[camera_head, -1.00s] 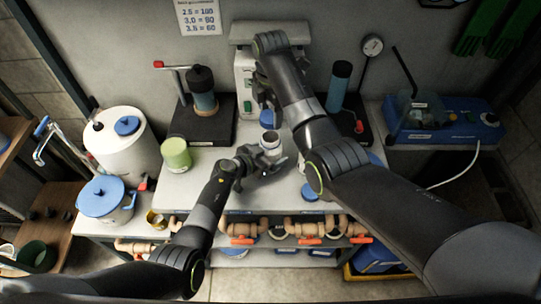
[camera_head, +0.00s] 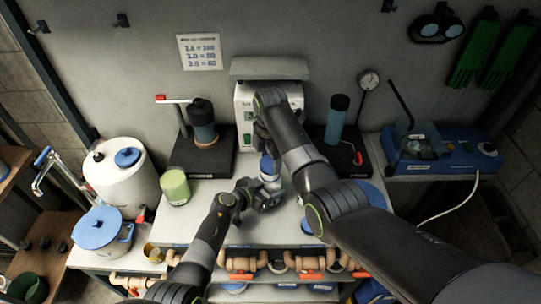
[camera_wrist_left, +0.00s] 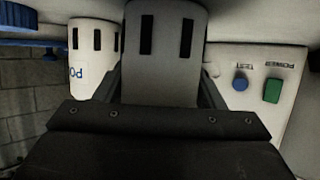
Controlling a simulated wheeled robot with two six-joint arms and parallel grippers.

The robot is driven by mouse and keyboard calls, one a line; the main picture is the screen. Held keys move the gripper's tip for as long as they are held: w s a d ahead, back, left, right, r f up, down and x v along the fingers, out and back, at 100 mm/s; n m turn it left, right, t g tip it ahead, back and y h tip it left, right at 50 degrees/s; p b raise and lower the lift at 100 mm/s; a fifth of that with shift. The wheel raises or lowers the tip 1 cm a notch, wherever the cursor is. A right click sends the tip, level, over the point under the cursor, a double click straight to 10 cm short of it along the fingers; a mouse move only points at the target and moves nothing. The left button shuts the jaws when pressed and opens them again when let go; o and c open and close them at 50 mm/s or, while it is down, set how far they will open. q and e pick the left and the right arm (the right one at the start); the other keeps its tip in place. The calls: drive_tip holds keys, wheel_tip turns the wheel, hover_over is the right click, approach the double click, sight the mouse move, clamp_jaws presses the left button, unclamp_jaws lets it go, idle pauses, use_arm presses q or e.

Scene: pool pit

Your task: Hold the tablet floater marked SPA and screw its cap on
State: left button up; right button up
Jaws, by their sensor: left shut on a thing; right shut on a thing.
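The white tablet floater (camera_head: 270,183) is held upright in my left gripper (camera_head: 262,193), above the white bench. In the left wrist view the floater body (camera_wrist_left: 165,55) with dark slots sits between the jaws; its SPA mark cannot be read. My right gripper (camera_head: 266,148) comes down from above and is shut on the blue cap (camera_head: 268,165). The cap is at the floater's mouth; whether its threads have caught cannot be told. A second slotted white body (camera_wrist_left: 85,45) with blue letters starting "PO" stands beside it in the left wrist view.
A white box with buttons (camera_head: 243,100) stands behind the grippers. A green candle-like jar (camera_head: 175,186) is to the left. Dark stands with bottles (camera_head: 205,155) flank the box. A blue-lidded pot (camera_head: 97,228) and white tank (camera_head: 122,178) are further left.

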idle(0.4)
drive_tip(key=shift+f, duration=0.85)
drive_tip(key=shift+f, duration=0.55)
